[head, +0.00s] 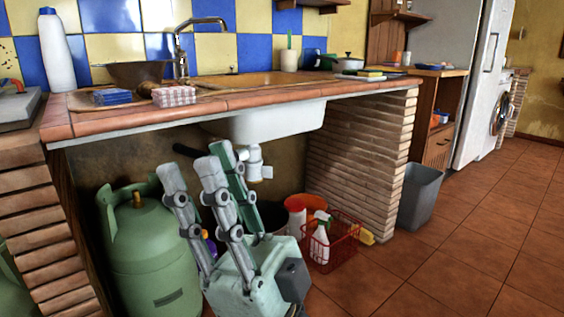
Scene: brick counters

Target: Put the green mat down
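My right gripper (191,163) rises from the bottom middle of the head view, in front of the space under the sink, with its fingers pointing up. Its grey, jointed fingers stand apart with nothing visible between them. A darker green, finger-like strip (238,183) shows just behind the right-hand finger; I cannot tell whether it is part of the gripper. I cannot make out a green mat for certain. A small flat green and yellow item (370,74) lies on the counter at the right. My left gripper is not in view.
The tiled counter (300,88) carries blue and red-checked packs, a bowl, a white bottle and a pot. Below are a green gas cylinder (145,245), a red basket (340,240) with a spray bottle, and a brick pillar (360,160). A grey bin (420,195) stands right; floor beyond is clear.

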